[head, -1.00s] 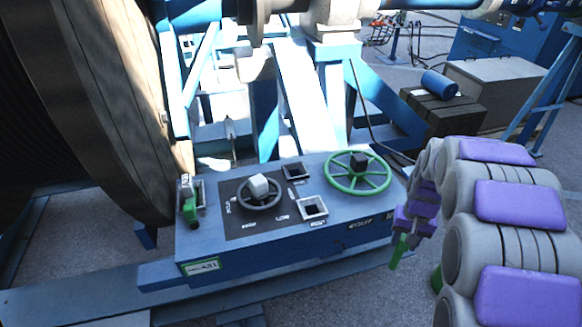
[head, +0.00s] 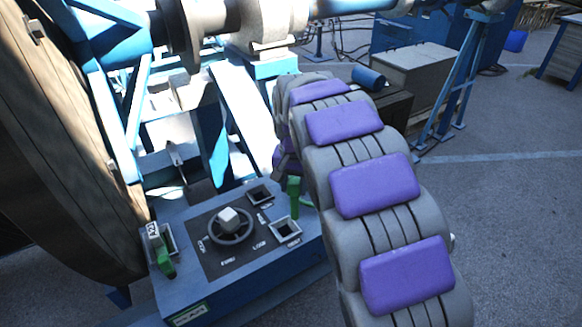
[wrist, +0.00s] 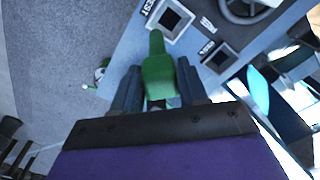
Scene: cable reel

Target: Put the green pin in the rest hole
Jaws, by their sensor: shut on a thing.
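My gripper (wrist: 158,92) is shut on the green pin (wrist: 157,62), which points out ahead of the fingers in the wrist view. The rest hole (head: 285,231) is a square, pale-rimmed socket near the console's front right. In the wrist view the rest hole (wrist: 172,19) lies just beyond the pin's tip, with a label reading REST. The pin appears above the console, outside the hole.
A second square hole (head: 260,194) sits behind the rest hole. A dial (head: 230,224) is left of them. Another green handle (head: 165,262) stands in a socket at the console's left. The big reel (head: 70,150) rises at left. Open floor (head: 510,200) lies right.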

